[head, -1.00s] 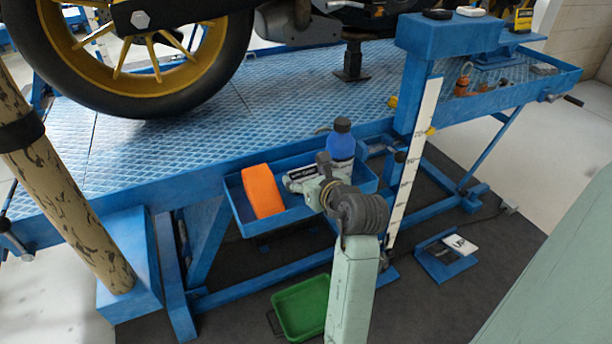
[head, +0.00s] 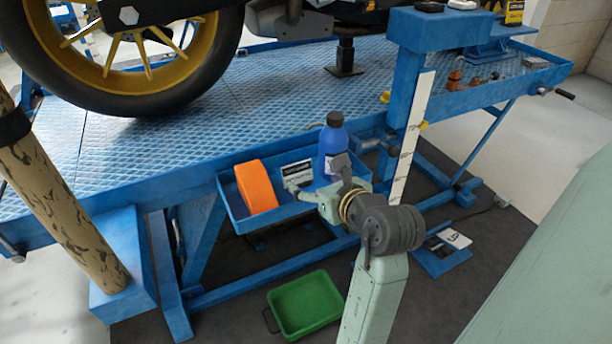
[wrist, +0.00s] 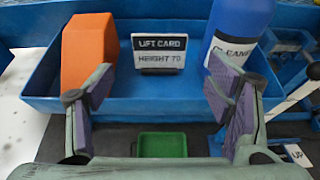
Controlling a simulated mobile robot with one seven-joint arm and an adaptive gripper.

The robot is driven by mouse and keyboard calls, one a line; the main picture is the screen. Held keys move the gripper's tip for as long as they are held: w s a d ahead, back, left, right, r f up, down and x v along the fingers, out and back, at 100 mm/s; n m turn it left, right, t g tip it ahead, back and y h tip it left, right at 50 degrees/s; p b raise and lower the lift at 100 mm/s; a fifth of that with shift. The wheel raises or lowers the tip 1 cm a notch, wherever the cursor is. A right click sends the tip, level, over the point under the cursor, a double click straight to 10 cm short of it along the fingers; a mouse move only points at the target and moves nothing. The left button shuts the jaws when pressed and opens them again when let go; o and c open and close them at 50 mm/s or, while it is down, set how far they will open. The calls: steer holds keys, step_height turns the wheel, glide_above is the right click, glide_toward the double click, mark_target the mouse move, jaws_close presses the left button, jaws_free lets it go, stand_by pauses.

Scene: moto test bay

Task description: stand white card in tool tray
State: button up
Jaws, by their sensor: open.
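The white card (head: 296,173), with black bands reading "LIFT CARD" and "HEIGHT 70", stands upright, leaning slightly back, in the blue tool tray (head: 243,226). In the wrist view the card (wrist: 160,54) is between an orange block and a blue bottle, clear of both. The tray's front wall (wrist: 150,108) shows below it. My gripper (wrist: 160,86) is open and empty, its purple-padded fingers spread left and right in front of the card, not touching it. In the head view my gripper (head: 316,182) is at the tray's front right, partly hiding the bottle's base.
The orange block (head: 255,187) and blue bottle (head: 333,148) share the tray. A green bin (head: 304,304) lies on the floor below. A white ruled post (head: 410,140) rises right of the tray. A blue pedal (head: 437,262) with an "UP" card sits on the floor at right.

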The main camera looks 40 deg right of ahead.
steer(key=shift+v, duration=1.5)
